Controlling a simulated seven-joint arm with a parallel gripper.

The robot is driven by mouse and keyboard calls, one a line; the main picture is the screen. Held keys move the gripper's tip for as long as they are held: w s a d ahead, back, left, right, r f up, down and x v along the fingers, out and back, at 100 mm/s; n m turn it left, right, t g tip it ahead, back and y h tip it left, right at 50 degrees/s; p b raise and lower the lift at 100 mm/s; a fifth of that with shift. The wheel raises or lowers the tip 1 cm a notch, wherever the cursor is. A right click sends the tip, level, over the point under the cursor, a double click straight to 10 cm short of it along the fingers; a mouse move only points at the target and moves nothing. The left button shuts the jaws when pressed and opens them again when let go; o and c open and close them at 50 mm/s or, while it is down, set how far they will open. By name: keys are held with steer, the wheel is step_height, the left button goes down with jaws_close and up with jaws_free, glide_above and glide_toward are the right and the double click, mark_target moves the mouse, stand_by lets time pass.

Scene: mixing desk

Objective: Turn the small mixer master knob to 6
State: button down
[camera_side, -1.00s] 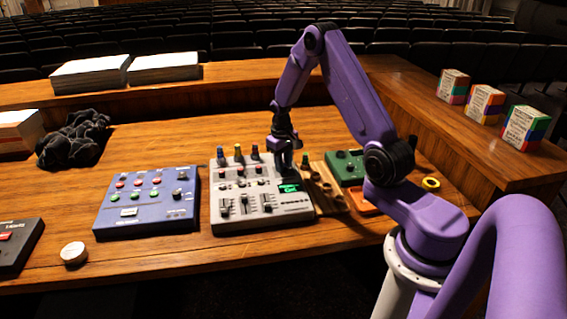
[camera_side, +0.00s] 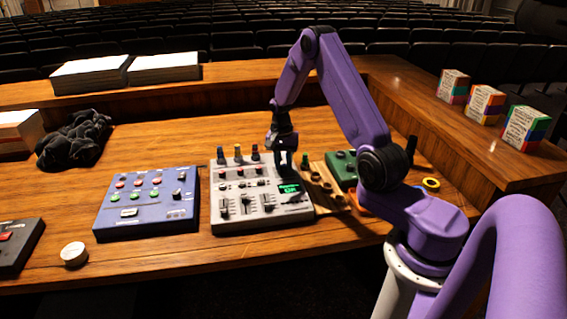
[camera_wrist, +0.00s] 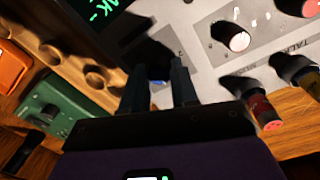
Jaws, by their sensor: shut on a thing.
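The small mixer (camera_side: 256,222) is a pale grey box with sliders, small knobs and a lit green display (camera_side: 289,188). Part of the display also shows in the wrist view (camera_wrist: 105,8). My gripper (camera_side: 285,172) points down at the mixer's upper right corner, just above the display. In the wrist view its two dark fingers (camera_wrist: 158,88) close around a dark knob (camera_wrist: 155,62) beside the display, which I take for the master knob. The knob is mostly hidden by the fingers and shadow, and its pointer and the display's value are not readable.
Coloured plugs (camera_side: 238,153) stand along the mixer's back edge. A blue mixer (camera_side: 150,222) is to the left. A wooden rack with holes (camera_side: 325,192) and a green box (camera_side: 342,166) stand close on the right. Bare desk lies behind the mixer.

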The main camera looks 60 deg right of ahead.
steer(key=m, duration=0.6)
stand_by(0.6)
steer(key=c, duration=0.9)
jaws_free()
steer(key=shift+o, duration=0.2)
step_height(320, 180, up, 18)
steer(key=shift+w+f, duration=0.25)
steer(key=shift+w, duration=0.15)
steer(key=shift+d, duration=0.1)
